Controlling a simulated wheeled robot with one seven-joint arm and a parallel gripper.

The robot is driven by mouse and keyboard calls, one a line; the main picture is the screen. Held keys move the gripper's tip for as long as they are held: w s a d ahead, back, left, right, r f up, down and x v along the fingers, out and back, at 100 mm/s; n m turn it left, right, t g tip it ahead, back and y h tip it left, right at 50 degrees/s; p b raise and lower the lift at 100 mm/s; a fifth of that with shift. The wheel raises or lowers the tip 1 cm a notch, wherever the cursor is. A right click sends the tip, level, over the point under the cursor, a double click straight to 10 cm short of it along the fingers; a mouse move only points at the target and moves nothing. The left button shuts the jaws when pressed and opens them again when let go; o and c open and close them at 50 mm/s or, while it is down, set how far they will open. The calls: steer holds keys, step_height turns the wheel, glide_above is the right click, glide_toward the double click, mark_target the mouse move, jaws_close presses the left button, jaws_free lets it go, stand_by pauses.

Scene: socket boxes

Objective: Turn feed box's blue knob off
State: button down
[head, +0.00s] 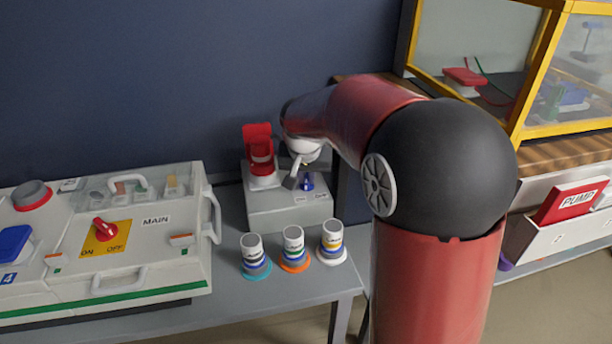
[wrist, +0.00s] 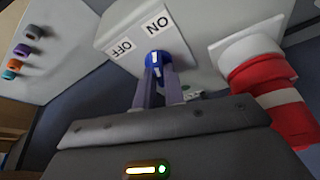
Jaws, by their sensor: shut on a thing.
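The feed box (head: 280,208) is a small light grey box on the grey table, with a red flip-up part (head: 258,150) on its left top. The blue knob (head: 307,183) is at its right side; in the wrist view the knob (wrist: 155,60) has a white mark and sits below the ON label (wrist: 157,25) and beside the OFF label (wrist: 122,46). My gripper (wrist: 157,76) is shut on the blue knob, one finger on each side. In the head view my gripper (head: 300,180) partly hides the knob.
The MAIN box (head: 155,240) with a red switch stands to the left. Several striped cylinders, including one with an orange base (head: 293,250), stand in front of the feed box. A yellow-framed case (head: 535,80) and a PUMP box (head: 540,235) are to the right.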

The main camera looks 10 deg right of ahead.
steer(key=n+y, duration=0.1)
steer(key=n, duration=0.3)
steer(key=n+y, duration=0.1)
steer(key=n, duration=0.1)
steer(key=shift+d+n+y, duration=0.25)
steer(key=shift+n+y, duration=0.05)
steer(key=n+y+b, duration=0.1)
steer(key=n, duration=0.2)
steer(key=shift+d+f, duration=0.1)
steer(key=shift+w+n+g+y+b, duration=0.1)
steer(key=shift+n+g+y+b, duration=0.4)
steer(key=shift+n, duration=1.1)
steer(key=c, duration=1.5)
jaws_free()
steer(key=v, duration=0.8)
steer(key=shift+w+d+p, duration=0.1)
steer(key=shift+p, duration=0.2)
